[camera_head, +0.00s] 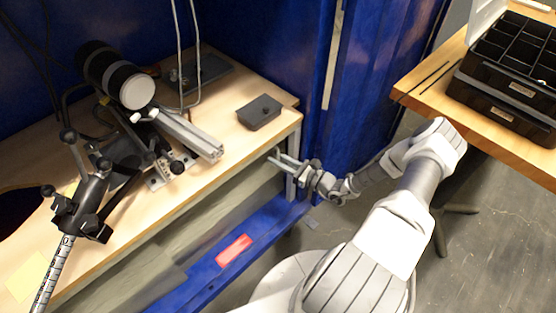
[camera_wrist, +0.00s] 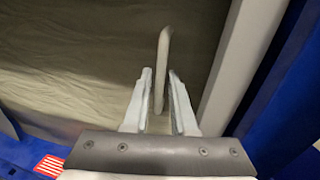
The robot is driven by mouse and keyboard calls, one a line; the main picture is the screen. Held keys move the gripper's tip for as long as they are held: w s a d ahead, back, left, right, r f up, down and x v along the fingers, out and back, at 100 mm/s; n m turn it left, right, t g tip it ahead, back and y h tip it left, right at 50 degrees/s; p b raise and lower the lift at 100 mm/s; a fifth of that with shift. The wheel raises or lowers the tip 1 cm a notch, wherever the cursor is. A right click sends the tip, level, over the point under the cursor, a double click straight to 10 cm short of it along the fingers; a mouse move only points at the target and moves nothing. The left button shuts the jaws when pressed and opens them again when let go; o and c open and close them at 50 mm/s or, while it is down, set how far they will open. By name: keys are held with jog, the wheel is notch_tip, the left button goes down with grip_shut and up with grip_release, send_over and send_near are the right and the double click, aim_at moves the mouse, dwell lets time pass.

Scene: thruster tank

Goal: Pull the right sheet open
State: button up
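The right sheet (camera_head: 232,196) is a grey-green panel below the wooden bench top; it also fills much of the wrist view (camera_wrist: 75,60). A pale upright handle bar (camera_wrist: 163,50) stands out at its right side, close to a light post. My gripper (camera_wrist: 160,74) has one finger on each side of this bar, with small gaps showing, so it looks open around it. In the head view my gripper (camera_head: 281,159) is at the right end of the sheet, below the bench's front edge; the handle is hard to make out there.
A second sheet panel (camera_head: 125,287) lies to the left. A blue beam with a red label (camera_head: 233,250) runs below the sheets. The bench top (camera_head: 205,125) carries a mounted camera-like device (camera_head: 115,75) and a dark box (camera_head: 259,112). A wooden table (camera_head: 430,85) stands right, with floor between.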

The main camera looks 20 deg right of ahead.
grip_shut()
dwell(1.4)
